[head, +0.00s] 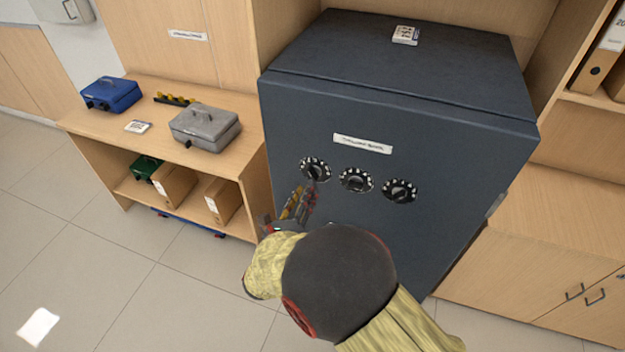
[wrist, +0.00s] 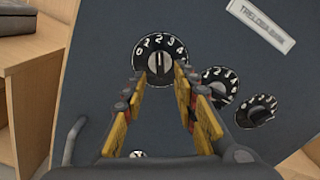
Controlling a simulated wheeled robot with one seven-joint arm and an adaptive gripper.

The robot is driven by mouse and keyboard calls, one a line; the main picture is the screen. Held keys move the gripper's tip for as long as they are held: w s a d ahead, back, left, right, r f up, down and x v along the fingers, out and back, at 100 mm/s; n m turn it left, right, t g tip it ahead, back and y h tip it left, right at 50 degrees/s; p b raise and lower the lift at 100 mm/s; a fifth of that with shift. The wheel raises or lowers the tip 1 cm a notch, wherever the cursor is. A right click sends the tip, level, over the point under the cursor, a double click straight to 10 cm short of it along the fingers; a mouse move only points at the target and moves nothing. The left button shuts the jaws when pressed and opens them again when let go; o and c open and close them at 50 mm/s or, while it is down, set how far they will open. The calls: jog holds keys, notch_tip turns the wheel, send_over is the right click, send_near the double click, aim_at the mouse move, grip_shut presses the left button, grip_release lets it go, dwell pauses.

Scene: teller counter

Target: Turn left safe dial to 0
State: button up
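The dark blue-grey safe (head: 450,220) stands against the wooden furniture, with a row of three black dials on its front. The left safe dial (head: 314,169) has white numbers around its rim; in the wrist view the left dial (wrist: 160,60) shows 0, 1, 2, 3 and 4 along its upper edge. Its knob looks close to upright there, pointing around 2. My gripper (head: 306,192) is just below the left dial in the head view. In the wrist view my gripper (wrist: 160,85) has its two yellow-padded fingers apart, either side of the dial's lower part. Contact with the knob cannot be told.
The middle dial (head: 356,180) and right dial (head: 399,191) sit close to the right. A white label (head: 362,144) is above them. A wooden shelf unit (head: 150,160) with cash boxes stands left of the safe. Open floor (head: 110,260) lies in front of it.

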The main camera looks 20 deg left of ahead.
aim_at(312, 177)
jog(key=w, duration=0.2)
jog(key=w+b, duration=0.1)
jog(key=w, duration=0.3)
jog(key=shift+d, duration=0.25)
jog(key=shift+c, duration=1.2)
grip_shut()
